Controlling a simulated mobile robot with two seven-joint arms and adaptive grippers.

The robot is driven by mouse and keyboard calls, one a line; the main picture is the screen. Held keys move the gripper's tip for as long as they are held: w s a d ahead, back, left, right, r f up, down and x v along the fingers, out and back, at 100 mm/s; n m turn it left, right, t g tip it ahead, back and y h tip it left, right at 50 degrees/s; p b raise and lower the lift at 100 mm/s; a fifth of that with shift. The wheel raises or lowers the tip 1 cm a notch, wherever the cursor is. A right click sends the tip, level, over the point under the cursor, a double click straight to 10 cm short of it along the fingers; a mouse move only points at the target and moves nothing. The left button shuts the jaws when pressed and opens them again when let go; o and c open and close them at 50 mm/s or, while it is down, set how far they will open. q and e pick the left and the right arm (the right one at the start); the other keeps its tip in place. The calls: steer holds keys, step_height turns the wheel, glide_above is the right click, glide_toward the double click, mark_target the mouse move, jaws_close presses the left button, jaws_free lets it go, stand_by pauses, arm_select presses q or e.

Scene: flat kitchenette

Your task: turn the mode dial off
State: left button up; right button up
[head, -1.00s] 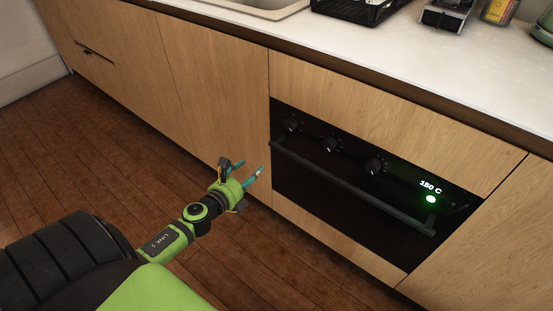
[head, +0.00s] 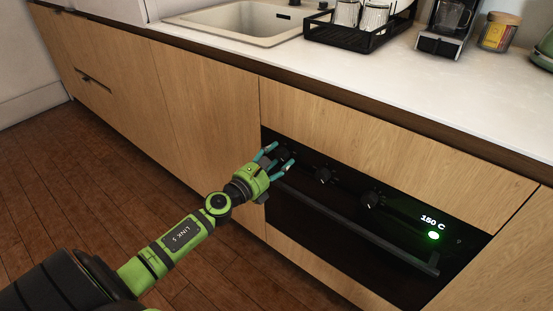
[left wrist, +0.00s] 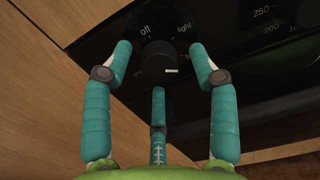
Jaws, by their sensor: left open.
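The mode dial (left wrist: 159,59) is a dark round knob on the oven's black panel, seen up close in the left wrist view. Its white pointer line points right, away from the "off" label at its upper left; "light" is printed at its upper right. In the head view it is the leftmost knob, largely hidden by the fingers. My left gripper (head: 280,155) is open, its teal fingers on either side of the dial, with a third finger below in the wrist view (left wrist: 161,52). I cannot tell whether they touch it. My right gripper is out of view.
Two more knobs, a middle one (head: 323,175) and a right one (head: 370,199), sit along the panel. The oven handle (head: 350,229) runs below them. A lit display (head: 433,220) is at the right. The countertop (head: 390,85) overhangs above.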

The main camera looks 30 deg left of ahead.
arm_select(q)
steer(key=shift+c, duration=0.4)
steer(key=c, duration=1.1)
steer(key=shift+o, duration=0.2)
